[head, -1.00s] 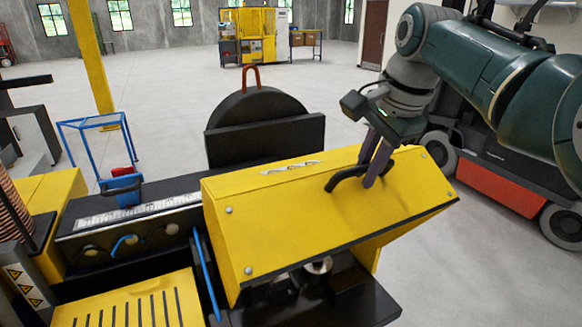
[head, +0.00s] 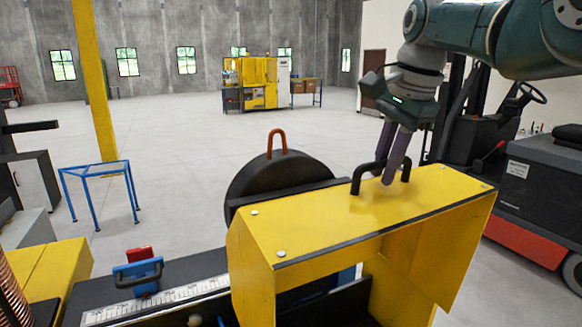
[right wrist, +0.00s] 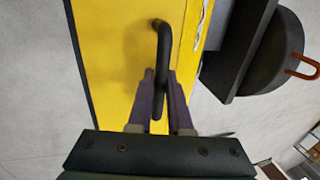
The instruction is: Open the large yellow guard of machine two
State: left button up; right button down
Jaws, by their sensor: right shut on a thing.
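The large yellow guard (head: 330,225) of the machine stands swung up, its front side raised and its inside partly open to view. A black bar handle (head: 356,180) is fixed on its upper face. My right gripper (head: 388,172) is shut on this handle, with its fingers pointing down. In the right wrist view the fingers (right wrist: 160,105) close around the black handle (right wrist: 163,45), with the yellow guard (right wrist: 115,60) behind it. My left gripper is not in view.
Behind the guard is a dark round cover (head: 270,180) with a red loop. A blue clamp (head: 138,272) sits on the machine bed at left. A blue frame stand (head: 97,175) is on the floor. A forklift (head: 535,180) stands at right.

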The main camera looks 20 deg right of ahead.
jog(key=shift+w+r, duration=0.15)
jog(key=shift+w, duration=0.1)
jog(key=c, duration=0.9)
grip_release()
jog(key=shift+o, duration=0.2)
jog(key=shift+r, duration=0.1)
jog(key=shift+s+r, duration=0.1)
jog(key=shift+r, duration=0.15)
jog(key=b+v, duration=0.4)
jog(key=v, duration=0.5)
